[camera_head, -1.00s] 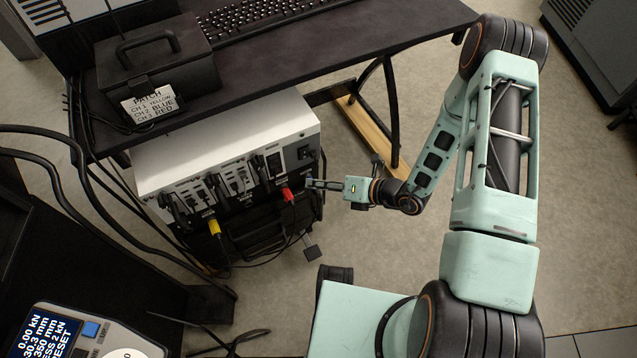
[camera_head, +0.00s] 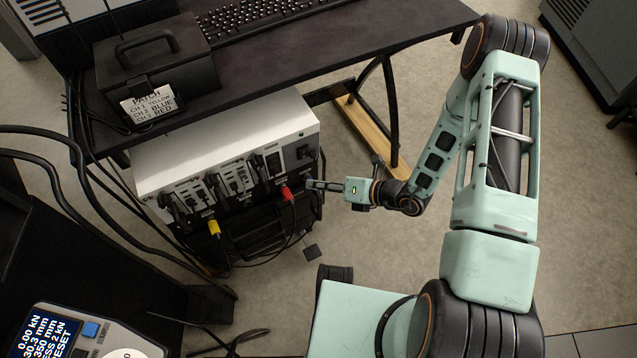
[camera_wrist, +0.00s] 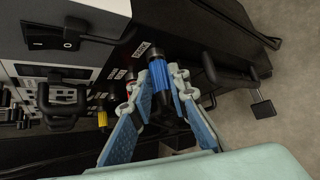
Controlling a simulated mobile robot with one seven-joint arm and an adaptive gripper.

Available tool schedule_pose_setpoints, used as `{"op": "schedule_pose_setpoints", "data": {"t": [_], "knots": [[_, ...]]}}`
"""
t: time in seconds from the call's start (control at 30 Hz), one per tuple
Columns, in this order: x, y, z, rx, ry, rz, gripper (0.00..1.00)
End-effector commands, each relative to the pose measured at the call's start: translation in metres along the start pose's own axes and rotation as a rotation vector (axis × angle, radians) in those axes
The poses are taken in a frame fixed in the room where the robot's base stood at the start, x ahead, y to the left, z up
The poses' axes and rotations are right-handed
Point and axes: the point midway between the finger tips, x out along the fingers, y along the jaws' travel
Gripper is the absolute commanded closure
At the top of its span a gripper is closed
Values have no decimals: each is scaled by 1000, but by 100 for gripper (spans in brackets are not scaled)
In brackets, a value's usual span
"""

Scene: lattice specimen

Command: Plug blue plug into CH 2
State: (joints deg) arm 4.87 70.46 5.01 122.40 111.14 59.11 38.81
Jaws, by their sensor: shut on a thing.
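The blue plug (camera_wrist: 160,78) stands at the face of the white unit (camera_head: 240,135), beside a small white label, in the wrist view. My gripper (camera_wrist: 163,88) is shut on it, with a blue-padded finger on each side. In the head view my gripper (camera_head: 312,184) is at the unit's right front corner, and the blue plug cannot be made out there. Whether the plug's tip sits in a socket is hidden. A red plug (camera_head: 287,194) and a yellow plug (camera_head: 214,228) are at the front face further left. The CH 2 marking is too small to read.
A card (camera_head: 150,103) on the black case lists CH 1 yellow, CH 2 blue, CH 3 red. The dark desk (camera_head: 330,50) overhangs the unit. Black handles (camera_wrist: 62,100) jut from the front. Cables hang below. The floor to the right is open.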

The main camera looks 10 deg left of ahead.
Motion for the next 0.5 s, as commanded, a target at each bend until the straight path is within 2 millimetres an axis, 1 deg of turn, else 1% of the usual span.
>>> {"op": "schedule_pose_setpoints", "data": {"t": [0.5], "knots": [[-4, 0, -4, 1, 0, 1, 100]]}}
